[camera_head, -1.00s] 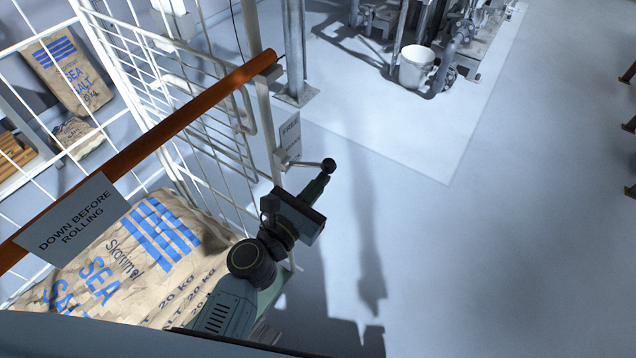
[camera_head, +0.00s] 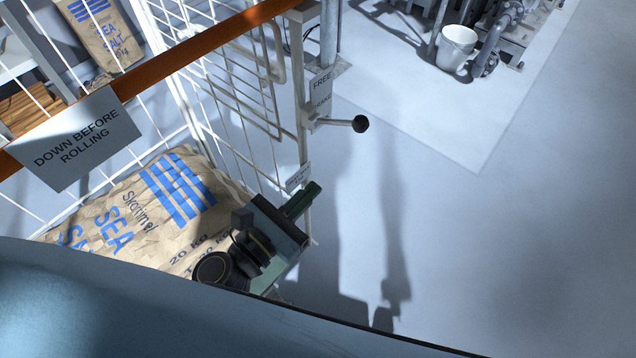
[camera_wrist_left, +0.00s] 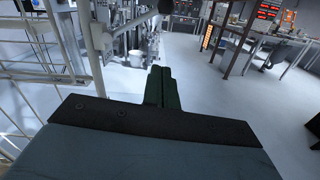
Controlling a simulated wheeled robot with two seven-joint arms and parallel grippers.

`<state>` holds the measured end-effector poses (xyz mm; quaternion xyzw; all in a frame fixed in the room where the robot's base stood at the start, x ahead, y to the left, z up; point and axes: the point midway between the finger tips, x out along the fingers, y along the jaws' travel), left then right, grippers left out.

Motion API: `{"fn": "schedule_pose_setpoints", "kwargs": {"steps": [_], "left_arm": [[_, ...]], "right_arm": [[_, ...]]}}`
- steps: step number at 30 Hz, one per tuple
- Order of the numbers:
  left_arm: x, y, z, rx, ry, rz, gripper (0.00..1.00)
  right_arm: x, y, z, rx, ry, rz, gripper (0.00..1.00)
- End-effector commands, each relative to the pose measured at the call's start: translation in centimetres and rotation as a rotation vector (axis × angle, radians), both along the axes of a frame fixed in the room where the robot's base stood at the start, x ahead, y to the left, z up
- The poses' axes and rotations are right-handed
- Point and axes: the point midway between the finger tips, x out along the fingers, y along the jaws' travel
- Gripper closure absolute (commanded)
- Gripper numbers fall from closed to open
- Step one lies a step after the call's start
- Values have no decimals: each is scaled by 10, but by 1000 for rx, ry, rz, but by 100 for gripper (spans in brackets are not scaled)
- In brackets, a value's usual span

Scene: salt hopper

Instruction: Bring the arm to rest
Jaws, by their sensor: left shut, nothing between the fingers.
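My left gripper (camera_head: 301,200) is shut and empty, low in the head view, in front of the cage's corner post and beside the sea salt sack. In the left wrist view its closed green fingers (camera_wrist_left: 160,88) point out over open floor. The brake lever with a black ball knob (camera_head: 360,124) sticks out to the right from the post, above the gripper and apart from it. My right gripper shows in neither view.
The orange bar (camera_head: 190,53) with a "DOWN BEFORE ROLLING" sign (camera_head: 75,140) crosses the cage top. A sea salt sack (camera_head: 150,215) lies inside. A white bucket (camera_head: 456,47) stands by machinery at the back. The floor (camera_head: 520,250) on the right is clear.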

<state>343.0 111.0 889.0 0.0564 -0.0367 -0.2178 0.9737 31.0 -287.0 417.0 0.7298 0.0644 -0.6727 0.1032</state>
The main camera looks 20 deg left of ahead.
Motion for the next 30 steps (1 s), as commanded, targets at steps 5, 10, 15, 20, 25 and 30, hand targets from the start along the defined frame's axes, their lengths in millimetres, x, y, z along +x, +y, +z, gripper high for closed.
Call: {"fn": "schedule_pose_setpoints", "kwargs": {"steps": [5,10,15,20,25,30], "left_arm": [[-2,1,1,0,-1,0,100],[-1,1,0,0,-1,0,100],[-1,1,0,0,-1,0,100],[-2,-1,-10,38,9,-4,100],[-7,-6,-87,350,62,-50,100],[-41,2,-212,893,110,-227,100]], "right_arm": [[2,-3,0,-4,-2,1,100],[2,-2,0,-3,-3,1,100],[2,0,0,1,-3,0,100],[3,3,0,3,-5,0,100],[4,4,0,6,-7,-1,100],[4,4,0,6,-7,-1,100]]}}
